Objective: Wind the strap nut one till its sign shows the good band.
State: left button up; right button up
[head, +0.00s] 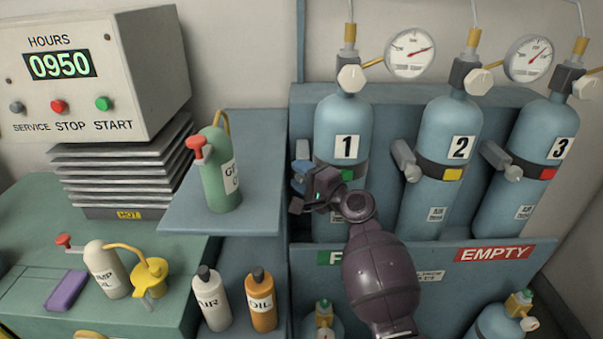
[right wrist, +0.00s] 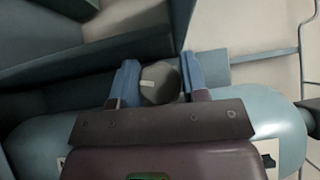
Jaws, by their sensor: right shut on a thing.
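Cylinder 1 (head: 342,118) stands upright at the left of the rack. Its strap sign (head: 347,175) shows green, partly covered by my right arm. My right gripper (head: 302,168) is at the left side of cylinder 1, shut on strap nut one. In the right wrist view, the nut (right wrist: 160,82) is a dark round knob with a pale mark, between the two blue fingers (right wrist: 158,85). In the head view the nut is mostly hidden by the gripper. My left gripper is not in view.
Cylinder 2 (head: 440,125) has a yellow strap sign (head: 453,174), and cylinder 3 (head: 536,125) a red one (head: 548,174). A green bottle (head: 220,180) stands on the blue shelf (head: 262,215) left of the gripper. Gauges (head: 410,52) hang above.

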jog(key=shift+r+n+g+h+p, duration=0.3)
jog(key=shift+r+n+p, duration=0.2)
jog(key=shift+p, duration=0.4)
jog(key=shift+f+n+g+h+p, duration=0.2)
jog(key=shift+n+g+h+p, duration=0.15)
jog(key=shift+p, duration=0.25)
jog(key=shift+f, duration=0.1)
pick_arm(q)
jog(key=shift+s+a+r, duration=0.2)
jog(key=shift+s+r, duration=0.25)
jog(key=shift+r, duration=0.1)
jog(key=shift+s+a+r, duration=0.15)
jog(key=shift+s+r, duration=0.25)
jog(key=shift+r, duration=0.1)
pick_arm(e)
jog(key=shift+f, duration=0.2)
jog(key=o, duration=0.7)
jog(key=shift+c, duration=0.2)
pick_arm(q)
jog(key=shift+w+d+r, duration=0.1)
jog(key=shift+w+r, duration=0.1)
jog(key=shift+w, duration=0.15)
